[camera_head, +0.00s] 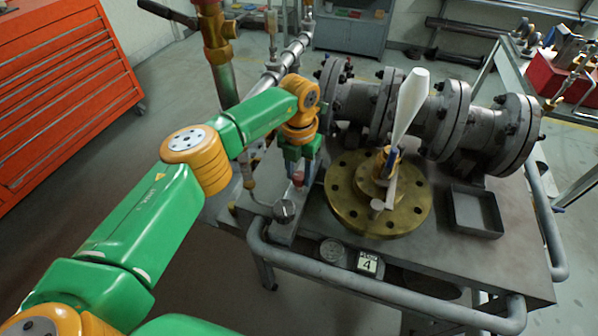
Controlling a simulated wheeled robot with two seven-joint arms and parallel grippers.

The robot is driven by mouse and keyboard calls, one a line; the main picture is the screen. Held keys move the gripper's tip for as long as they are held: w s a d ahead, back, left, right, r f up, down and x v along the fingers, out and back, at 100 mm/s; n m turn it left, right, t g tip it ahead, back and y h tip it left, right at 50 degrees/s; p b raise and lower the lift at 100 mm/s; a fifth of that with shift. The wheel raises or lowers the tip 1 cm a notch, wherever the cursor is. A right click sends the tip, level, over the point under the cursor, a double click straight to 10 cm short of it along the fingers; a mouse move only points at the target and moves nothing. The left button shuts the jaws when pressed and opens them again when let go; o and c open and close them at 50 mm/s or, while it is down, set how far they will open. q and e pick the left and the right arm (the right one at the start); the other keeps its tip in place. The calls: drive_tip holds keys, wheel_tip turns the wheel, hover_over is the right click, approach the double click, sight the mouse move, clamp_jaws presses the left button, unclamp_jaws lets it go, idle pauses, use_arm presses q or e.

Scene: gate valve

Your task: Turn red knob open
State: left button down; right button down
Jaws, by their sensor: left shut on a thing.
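The red knob (298,178) is small and sits on a narrow metal block at the left end of the bench top. My left gripper (297,170) comes down on it from above and is shut on it; the fingers hide most of the knob. A dark round knob (285,210) stands on the same block, just in front of the red one. My right gripper is not in view.
A brass flange (345,208) with an upright white-handled lever (411,105) stands right of the gripper. Grey flanged pipes (425,110) run behind it. An empty tray (476,211) lies at right. A bench rail (390,296) borders the front.

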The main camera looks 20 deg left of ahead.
sight(299, 176)
use_arm(q)
drive_tip(key=shift+c, duration=2.2)
unclamp_jaws()
wheel_tip(299, 176, up, 7)
drive_tip(key=shift+r+b, duration=0.1)
drive_tip(key=shift+b, duration=0.45)
